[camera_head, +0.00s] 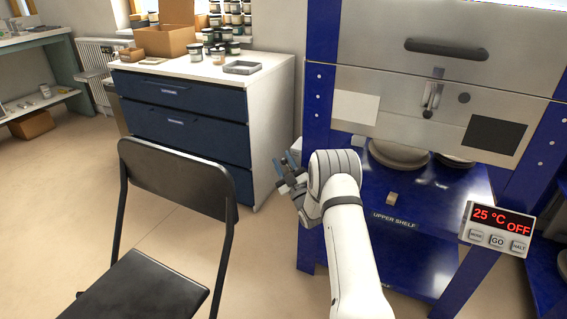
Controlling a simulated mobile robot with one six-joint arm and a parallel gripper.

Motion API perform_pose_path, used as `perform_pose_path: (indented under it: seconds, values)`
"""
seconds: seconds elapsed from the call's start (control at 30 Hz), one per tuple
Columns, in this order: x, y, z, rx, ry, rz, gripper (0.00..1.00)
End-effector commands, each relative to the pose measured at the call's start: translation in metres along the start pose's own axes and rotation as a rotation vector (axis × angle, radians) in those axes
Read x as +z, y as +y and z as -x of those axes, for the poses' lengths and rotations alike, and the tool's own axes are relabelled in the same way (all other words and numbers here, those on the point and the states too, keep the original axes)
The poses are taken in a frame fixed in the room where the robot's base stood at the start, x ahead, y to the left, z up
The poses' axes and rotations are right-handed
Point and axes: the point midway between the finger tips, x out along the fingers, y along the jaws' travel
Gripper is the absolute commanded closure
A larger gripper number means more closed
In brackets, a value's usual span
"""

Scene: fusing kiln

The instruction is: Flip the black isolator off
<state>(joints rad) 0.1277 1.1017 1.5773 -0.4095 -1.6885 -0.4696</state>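I cannot pick out a black isolator switch in this view. The kiln (360,50) stands at the right, with a blue frame and grey metal front. A control box (497,230) on its right leg shows "25 °C OFF" in red above several buttons. My gripper (285,163) is left of the kiln's blue frame, in front of the drawer cabinet. Its two dark fingers look apart, with nothing visible between them. My white arm hides part of the kiln's lower shelf.
A blue-drawer cabinet (190,120) with jars and a box on top stands behind my gripper. A black folding chair (175,185) stands at the front left. A blue shelf (440,200) marked "UPPER SHELF" holds round plates (398,155). Open floor lies left.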

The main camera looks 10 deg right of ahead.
Motion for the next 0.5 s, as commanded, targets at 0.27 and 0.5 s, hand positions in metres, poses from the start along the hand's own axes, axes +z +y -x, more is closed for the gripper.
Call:
perform_pose_path:
  seconds: [0.27, 0.5]
  values:
    - [-0.0017, 0.0075, -0.0037, -0.028, -0.025, 0.029, 0.57]
    - [0.0000, 0.0033, -0.0054, -0.135, -0.093, 0.097, 0.57]
